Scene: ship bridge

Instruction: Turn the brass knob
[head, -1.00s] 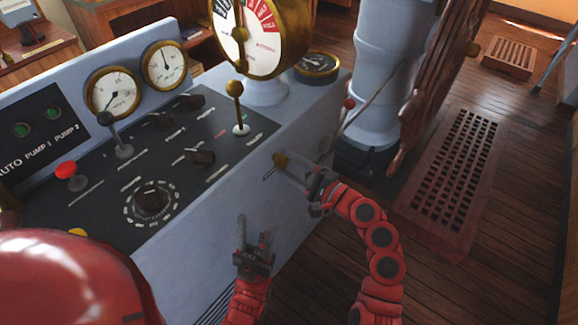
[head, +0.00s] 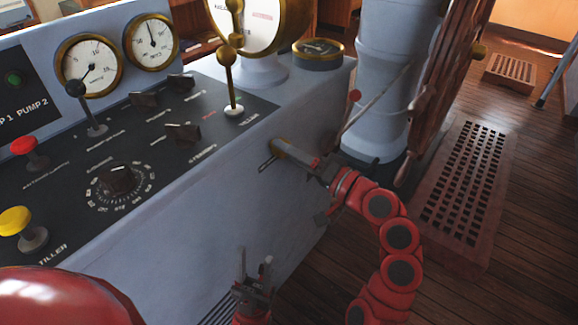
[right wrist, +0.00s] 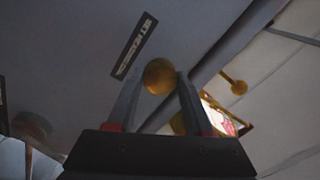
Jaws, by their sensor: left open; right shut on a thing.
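The brass knob (head: 277,146) is on the side face of the grey console, just below the top edge. It is partly hidden by my right gripper (head: 283,152), whose fingers are shut on it. In the right wrist view the round knob (right wrist: 159,76) sits between the two fingertips (right wrist: 157,88), beside a dark label plate (right wrist: 134,46) whose text I cannot read. My left gripper (head: 254,267) is open and empty, low in front of the console side and apart from it.
The console top (head: 150,150) carries dials, dark rotary switches, a red button (head: 27,147), a yellow button (head: 15,221) and a brass-topped lever (head: 228,75). A wooden wheel (head: 440,85) and grey pedestal (head: 388,80) stand right of the console. A floor grating (head: 460,190) lies at right.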

